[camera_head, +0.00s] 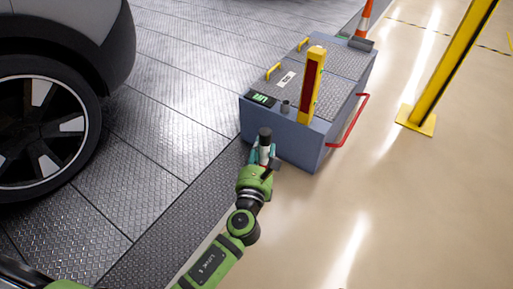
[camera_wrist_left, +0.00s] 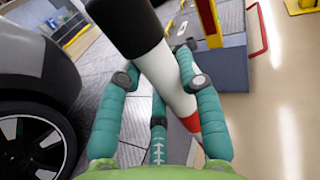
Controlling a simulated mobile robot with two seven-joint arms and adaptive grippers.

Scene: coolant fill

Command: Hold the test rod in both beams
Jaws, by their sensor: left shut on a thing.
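The test rod (camera_head: 265,139) has a dark top end and a white shaft. It is held up close to the near left corner of the blue-grey cart. My left gripper (camera_head: 264,157) is shut on it with teal fingers. In the left wrist view the rod (camera_wrist_left: 168,70) runs slantwise between the fingers of the left gripper (camera_wrist_left: 166,82), black end towards the top, red band towards the bottom. A yellow post (camera_head: 312,84) with a dark red face stands on the cart. No beams can be seen. My right gripper is out of view.
The cart (camera_head: 298,153) has a green-lit display (camera_head: 262,99), a small grey cylinder (camera_head: 285,106), yellow handles and a red side rail (camera_head: 349,122). A car (camera_head: 42,110) stands at left. Floor at right is clear.

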